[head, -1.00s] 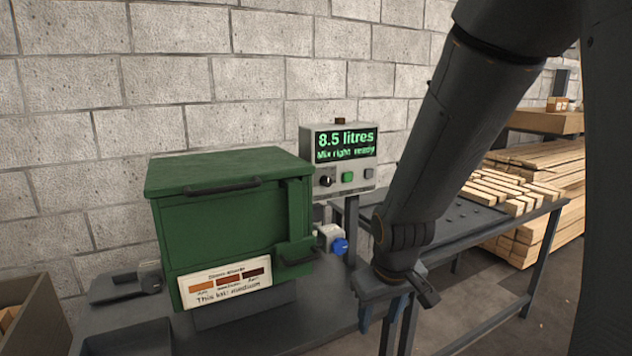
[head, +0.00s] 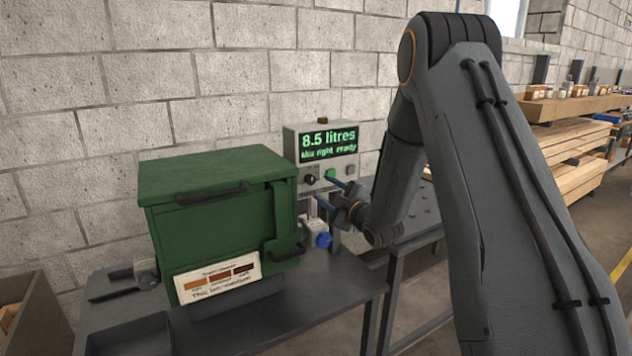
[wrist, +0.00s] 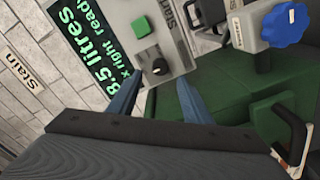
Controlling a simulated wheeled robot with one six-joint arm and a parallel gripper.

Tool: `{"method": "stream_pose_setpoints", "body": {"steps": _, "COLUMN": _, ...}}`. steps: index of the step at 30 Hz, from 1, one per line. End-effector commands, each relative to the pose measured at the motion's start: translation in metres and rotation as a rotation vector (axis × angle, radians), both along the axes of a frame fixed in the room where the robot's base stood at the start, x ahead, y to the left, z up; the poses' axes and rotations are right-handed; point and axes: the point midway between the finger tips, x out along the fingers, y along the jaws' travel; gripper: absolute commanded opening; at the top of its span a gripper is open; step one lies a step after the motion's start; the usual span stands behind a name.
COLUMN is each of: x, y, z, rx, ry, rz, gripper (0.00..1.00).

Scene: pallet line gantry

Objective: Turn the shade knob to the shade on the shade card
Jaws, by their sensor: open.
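The shade knob (head: 310,179) is a small black dial on the grey control box (head: 293,145), left of a green button. It also shows in the wrist view (wrist: 160,67), with a pale mark; its setting is too small to read. The shade card (head: 217,278) leans on the green cabinet's front, with orange, red-brown and dark brown swatches; its bottom line seems to read "This lot: medium". My gripper (head: 322,187) is open in front of the box. In the wrist view its blue fingertips (wrist: 160,78) lie either side of the knob's line, apparently short of it.
The box's screen (head: 328,143) reads "8.5 litres" and "Mix right ready". The green button (head: 330,174) is close beside the knob. A blue valve handle (head: 324,240) sits below. The green cabinet (head: 205,230) stands close on the left.

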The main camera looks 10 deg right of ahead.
Motion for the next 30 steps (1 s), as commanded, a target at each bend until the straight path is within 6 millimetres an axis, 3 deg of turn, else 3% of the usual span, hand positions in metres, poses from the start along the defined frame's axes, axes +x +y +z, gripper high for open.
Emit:
{"method": "stream_pose_setpoints", "body": {"steps": 12, "x": 0.055, "y": 0.019, "z": 0.001, "rx": 0.002, "ry": 0.001, "rz": 0.001, "gripper": 0.45}}
{"method": "stream_pose_setpoints", "body": {"steps": 23, "x": 0.062, "y": 0.021, "z": 0.0, "rx": 0.002, "ry": 0.004, "rz": -0.001, "gripper": 0.45}}
{"method": "stream_pose_setpoints", "body": {"steps": 26, "x": 0.062, "y": 0.021, "z": 0.0, "rx": 0.002, "ry": 0.004, "rz": -0.001, "gripper": 0.33}}
{"method": "stream_pose_setpoints", "body": {"steps": 30, "x": 0.062, "y": 0.021, "z": 0.0, "rx": 0.002, "ry": 0.004, "rz": -0.001, "gripper": 0.09}}
